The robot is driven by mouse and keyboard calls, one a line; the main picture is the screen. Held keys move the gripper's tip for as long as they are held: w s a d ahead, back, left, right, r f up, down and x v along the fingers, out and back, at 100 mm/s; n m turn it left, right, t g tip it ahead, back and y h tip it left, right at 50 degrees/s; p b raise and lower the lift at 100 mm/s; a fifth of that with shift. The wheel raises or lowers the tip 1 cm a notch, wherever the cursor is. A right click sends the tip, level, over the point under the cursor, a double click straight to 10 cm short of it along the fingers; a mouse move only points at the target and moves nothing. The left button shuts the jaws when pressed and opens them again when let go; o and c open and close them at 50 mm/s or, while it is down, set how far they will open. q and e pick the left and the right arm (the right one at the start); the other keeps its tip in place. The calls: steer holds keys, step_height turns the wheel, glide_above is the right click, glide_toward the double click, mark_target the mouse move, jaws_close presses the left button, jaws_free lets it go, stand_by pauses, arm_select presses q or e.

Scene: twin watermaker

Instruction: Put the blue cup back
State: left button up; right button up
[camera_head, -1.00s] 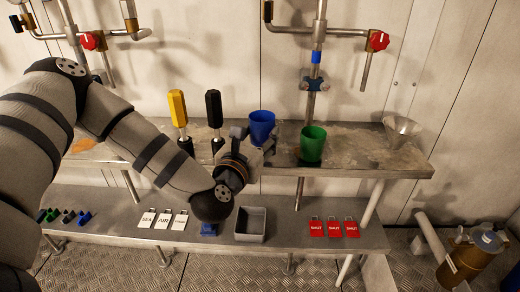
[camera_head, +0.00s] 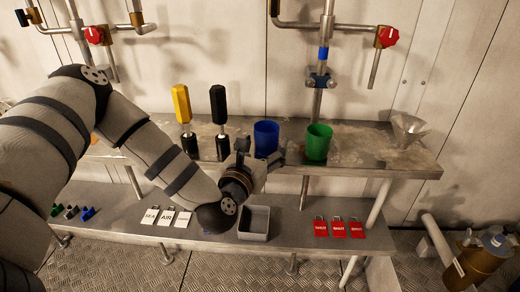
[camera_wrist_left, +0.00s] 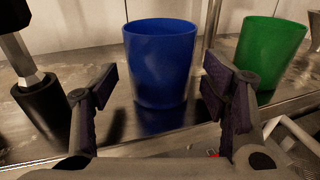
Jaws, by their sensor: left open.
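The blue cup (camera_head: 266,138) stands upright on the upper metal shelf, just left of the green cup (camera_head: 318,142). My left gripper (camera_head: 262,155) is open in front of the blue cup. In the left wrist view the blue cup (camera_wrist_left: 160,62) stands beyond the two spread fingers (camera_wrist_left: 160,100), centred between them, with shelf surface visible in front of it. The green cup (camera_wrist_left: 268,55) is to its right there. My right gripper is not in view.
Two screwdriver-like tools, yellow-handled (camera_head: 182,108) and black-handled (camera_head: 219,112), stand left of the blue cup. A metal funnel (camera_head: 408,128) is at the shelf's right end. A grey bin (camera_head: 254,223), white tags (camera_head: 166,216) and red tags (camera_head: 338,228) sit on the lower shelf.

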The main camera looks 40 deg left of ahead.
arm_select(q)
steer(key=v, duration=1.2)
steer(key=s+d+f+m+g+h, duration=0.45)
steer(key=s+d+f+m, duration=0.25)
steer(key=f+m, duration=0.3)
steer(key=s+d+f+m+g+h, duration=0.3)
steer(key=s+d+f+m+g, duration=0.25)
steer(key=f+m, duration=0.45)
steer(key=s+a+f+m+g+y, duration=0.1)
steer(key=s+a+f+m+g, duration=0.1)
steer(key=s+m+g, duration=0.5)
steer(key=s+a+f+m+y, duration=0.15)
steer(key=s+m, duration=0.35)
steer(key=s, duration=0.5)
steer(key=s+a+f+m+g, duration=0.2)
steer(key=s+m+g, duration=0.2)
steer(key=s+m, duration=0.4)
steer(key=shift+n+t, duration=0.7)
steer(key=shift+t, duration=0.2)
steer(key=shift+w+r+p, duration=1.75)
steer(key=shift+w+r, duration=0.05)
steer(key=shift+r, duration=0.05)
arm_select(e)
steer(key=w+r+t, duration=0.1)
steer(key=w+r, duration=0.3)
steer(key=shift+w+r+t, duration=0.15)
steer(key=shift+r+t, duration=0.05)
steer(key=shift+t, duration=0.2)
arm_select(q)
steer(key=shift+c, duration=0.6)
